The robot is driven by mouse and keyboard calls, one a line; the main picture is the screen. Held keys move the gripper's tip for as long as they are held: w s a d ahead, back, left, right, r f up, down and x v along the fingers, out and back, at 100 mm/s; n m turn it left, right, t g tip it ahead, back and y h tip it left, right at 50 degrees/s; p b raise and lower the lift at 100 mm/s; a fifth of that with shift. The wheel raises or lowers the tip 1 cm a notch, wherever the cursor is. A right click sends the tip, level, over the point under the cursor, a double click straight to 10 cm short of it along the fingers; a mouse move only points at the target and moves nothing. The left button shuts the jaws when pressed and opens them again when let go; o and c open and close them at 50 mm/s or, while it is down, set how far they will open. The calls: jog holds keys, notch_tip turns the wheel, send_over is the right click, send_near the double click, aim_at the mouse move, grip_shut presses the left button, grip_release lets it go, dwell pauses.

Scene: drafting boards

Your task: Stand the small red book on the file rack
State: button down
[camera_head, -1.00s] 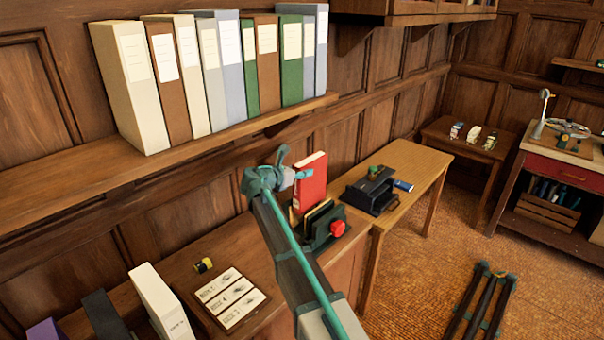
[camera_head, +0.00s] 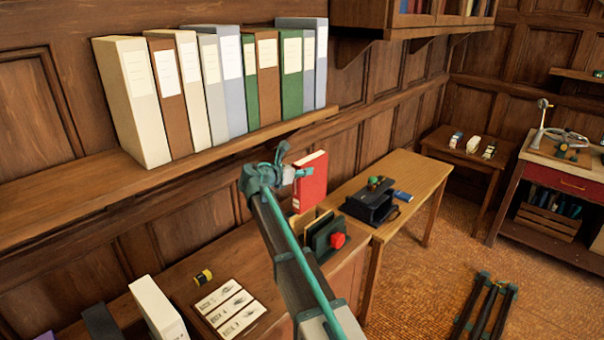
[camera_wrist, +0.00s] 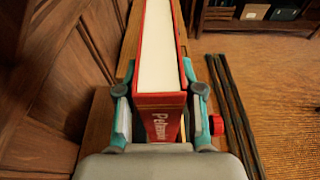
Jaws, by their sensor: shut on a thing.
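The small red book (camera_head: 314,178) is upright in my gripper (camera_head: 292,175), spine and white page edges visible. In the wrist view the two fingers of my gripper (camera_wrist: 160,92) press on the covers of the red book (camera_wrist: 160,118) from both sides. The file rack (camera_head: 322,236), dark with upright dividers and a red knob, stands on the brown desk below the book. The book appears above the rack. My arm hides part of the rack, and the gap between book and rack is hard to judge.
A shelf of binders (camera_head: 225,85) runs along the wall at upper left. A yellow-black tape measure (camera_head: 203,277), a card board (camera_head: 230,307) and a white binder (camera_head: 158,308) are on the desk. A black device (camera_head: 371,203) stands on the lighter table (camera_head: 420,178) at right.

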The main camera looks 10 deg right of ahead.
jog(key=shift+r, duration=4)
